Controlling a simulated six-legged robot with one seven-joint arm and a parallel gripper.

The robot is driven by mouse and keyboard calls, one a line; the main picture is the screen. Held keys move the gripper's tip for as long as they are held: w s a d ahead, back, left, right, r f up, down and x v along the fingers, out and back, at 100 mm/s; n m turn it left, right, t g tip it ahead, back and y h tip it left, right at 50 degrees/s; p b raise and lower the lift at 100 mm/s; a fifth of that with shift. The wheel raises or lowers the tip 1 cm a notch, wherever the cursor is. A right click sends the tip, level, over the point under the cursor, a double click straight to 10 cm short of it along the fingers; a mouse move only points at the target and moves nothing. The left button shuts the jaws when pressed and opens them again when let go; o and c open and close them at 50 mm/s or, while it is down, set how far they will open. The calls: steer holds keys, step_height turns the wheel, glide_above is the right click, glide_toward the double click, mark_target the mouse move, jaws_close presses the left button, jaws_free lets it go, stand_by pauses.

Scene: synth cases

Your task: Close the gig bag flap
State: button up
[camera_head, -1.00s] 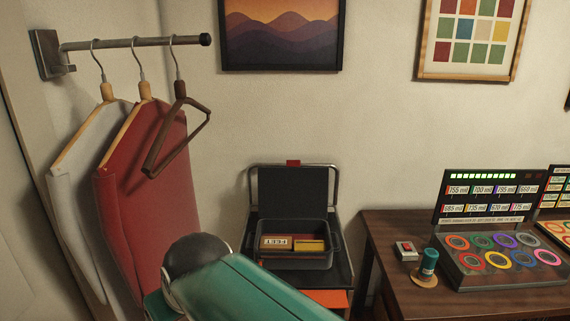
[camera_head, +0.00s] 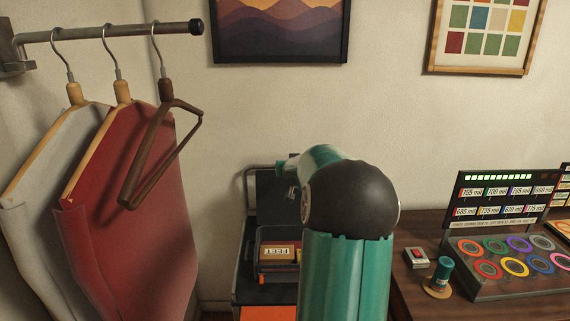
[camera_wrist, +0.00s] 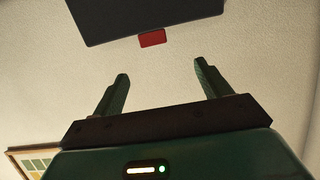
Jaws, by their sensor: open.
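The dark flap (camera_head: 267,205) of the case stands raised at the back, partly hidden by my arm in the head view. In the wrist view the flap (camera_wrist: 140,18) shows as a dark panel at the top, with a red tab (camera_wrist: 152,39) on its edge. My gripper (camera_wrist: 161,72) is open and empty. Its two fingers point toward the tab's edge of the flap, with the tab ahead between their lines and apart from them. The open case body (camera_head: 262,268) holds a tray with a small box marked FEET (camera_head: 278,253).
A rail with several hangers and a red garment (camera_head: 150,200) is at left. A brown desk (camera_head: 415,290) at right bears a console (camera_head: 520,272), a red-button box (camera_head: 416,258) and a teal spool (camera_head: 445,270). A metal frame stands behind the flap.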

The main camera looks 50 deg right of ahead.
steer(key=x, duration=0.4)
steer(key=s+x, duration=0.1)
steer(key=x, duration=0.8)
steer(key=shift+d+f, duration=0.5)
steer(key=shift+d, duration=0.15)
steer(key=shift+w+d+f, duration=0.15)
steer(key=shift+w+d, duration=0.05)
steer(key=shift+w, duration=0.25)
steer(key=shift+s+d, duration=0.1)
steer(key=shift+c, duration=0.3)
steer(key=c, duration=1.3)
steer(key=shift+c, duration=0.2)
